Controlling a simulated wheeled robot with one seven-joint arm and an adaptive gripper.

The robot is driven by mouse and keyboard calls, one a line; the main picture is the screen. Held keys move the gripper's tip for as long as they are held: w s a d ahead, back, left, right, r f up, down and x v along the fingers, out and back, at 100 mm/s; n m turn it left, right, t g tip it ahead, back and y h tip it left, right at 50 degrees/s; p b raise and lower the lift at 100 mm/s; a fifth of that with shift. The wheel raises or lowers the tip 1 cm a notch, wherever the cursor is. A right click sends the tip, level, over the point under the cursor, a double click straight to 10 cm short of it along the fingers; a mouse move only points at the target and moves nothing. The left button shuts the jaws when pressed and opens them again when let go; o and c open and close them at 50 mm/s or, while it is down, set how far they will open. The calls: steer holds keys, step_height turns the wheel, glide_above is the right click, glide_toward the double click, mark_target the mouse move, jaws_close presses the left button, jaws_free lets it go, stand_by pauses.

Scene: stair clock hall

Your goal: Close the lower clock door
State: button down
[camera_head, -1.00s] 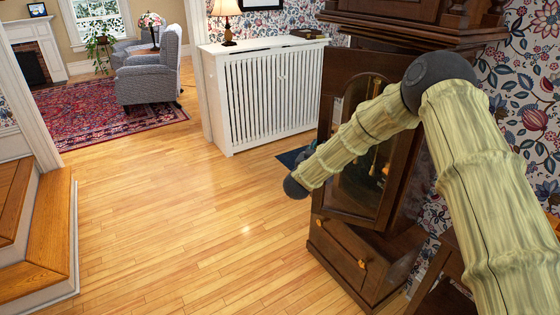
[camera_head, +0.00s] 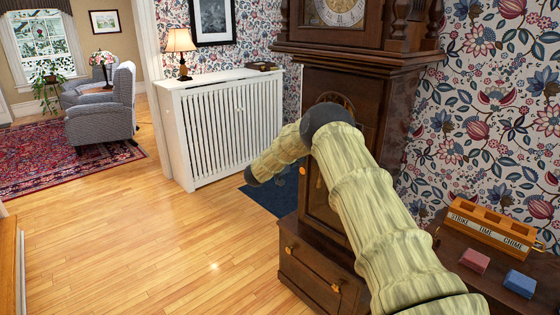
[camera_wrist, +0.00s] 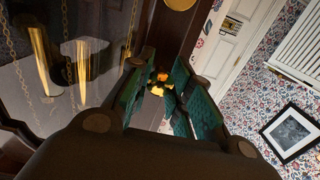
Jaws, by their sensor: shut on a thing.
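The tall dark wooden clock (camera_head: 345,75) stands right of centre in the head view. Its lower clock door (camera_head: 317,200), with an arched glass pane, is largely covered by my arm, so I cannot tell how far it stands open. Glass with brass weights (camera_wrist: 42,55) and chains behind it fills the left of the wrist view. My gripper (camera_wrist: 160,88) shows there with its green fingers closed around a small yellow-orange thing, seemingly the door's knob (camera_wrist: 158,84). In the head view my gripper is hidden behind my arm.
A drawer (camera_head: 315,275) sits in the clock's base. A side table at right holds a wooden box (camera_head: 490,222) marked STRIKE, TIME, CHIME, a red block (camera_head: 474,260) and a blue block (camera_head: 520,283). A white radiator cover (camera_head: 225,125) stands left of the clock. The wood floor (camera_head: 150,240) is clear.

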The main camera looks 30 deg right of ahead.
steer(key=shift+d+f, duration=0.1)
steer(key=shift+d, duration=0.05)
steer(key=c, duration=1.2)
jaws_free()
steer(key=shift+c, duration=0.2)
steer(key=v, duration=1.2)
